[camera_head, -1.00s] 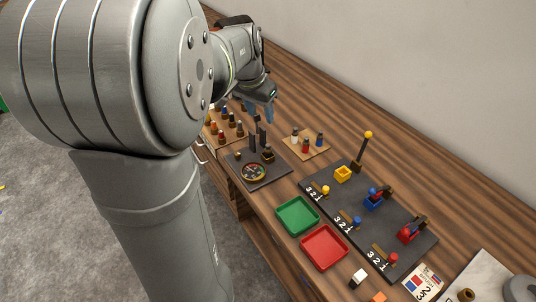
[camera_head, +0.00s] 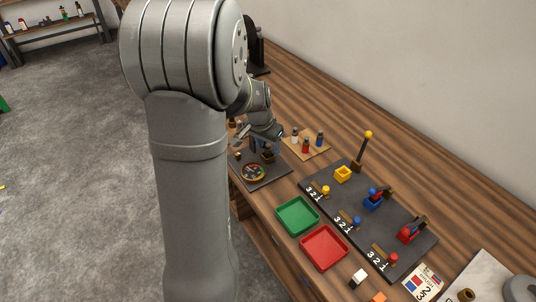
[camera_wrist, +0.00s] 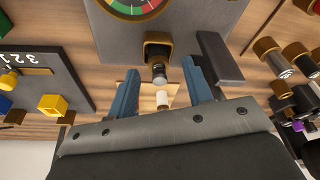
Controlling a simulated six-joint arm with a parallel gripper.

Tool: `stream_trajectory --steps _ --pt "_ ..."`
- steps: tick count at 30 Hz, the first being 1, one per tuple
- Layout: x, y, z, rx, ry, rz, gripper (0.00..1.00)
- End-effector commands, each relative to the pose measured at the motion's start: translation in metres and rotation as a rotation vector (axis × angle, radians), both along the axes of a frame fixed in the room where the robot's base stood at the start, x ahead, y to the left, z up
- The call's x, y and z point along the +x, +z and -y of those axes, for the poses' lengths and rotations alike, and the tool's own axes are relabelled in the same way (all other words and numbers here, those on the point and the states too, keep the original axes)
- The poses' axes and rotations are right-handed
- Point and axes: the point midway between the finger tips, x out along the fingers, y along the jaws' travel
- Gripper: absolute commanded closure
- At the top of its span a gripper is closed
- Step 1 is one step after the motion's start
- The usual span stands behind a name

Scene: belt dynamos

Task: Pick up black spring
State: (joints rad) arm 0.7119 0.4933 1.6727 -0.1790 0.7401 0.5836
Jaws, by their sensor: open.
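In the wrist view, a short black cylindrical piece with a pale end (camera_wrist: 158,72) stands in a brown square holder (camera_wrist: 157,40) on the grey gauge panel (camera_wrist: 190,15). It may be the black spring, but coils cannot be made out. My gripper (camera_wrist: 159,69) is open, with its blue fingers on either side of this piece and a gap on both sides. In the head view, my gripper (camera_head: 263,146) is low over the back of the gauge panel (camera_head: 275,174) and hides part of it.
A dark upright plate (camera_wrist: 219,57) stands close beside one finger. A wooden board with white, red and blue pegs (camera_head: 305,146) is nearby. A green tray (camera_head: 297,229), a red tray (camera_head: 346,254) and a dark panel with coloured levers (camera_head: 335,206) lie nearer the front.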

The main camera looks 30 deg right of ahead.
Motion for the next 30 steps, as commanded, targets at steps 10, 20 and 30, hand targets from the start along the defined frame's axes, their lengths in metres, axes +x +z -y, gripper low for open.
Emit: stream_trajectory --steps 10,20,30 --pt "0.000 -0.005 0.001 0.000 0.000 0.000 0.64" --pt "0.000 -0.005 0.001 0.000 -0.001 0.000 1.00" --pt "0.001 0.009 0.002 -0.002 -0.001 0.003 1.00"
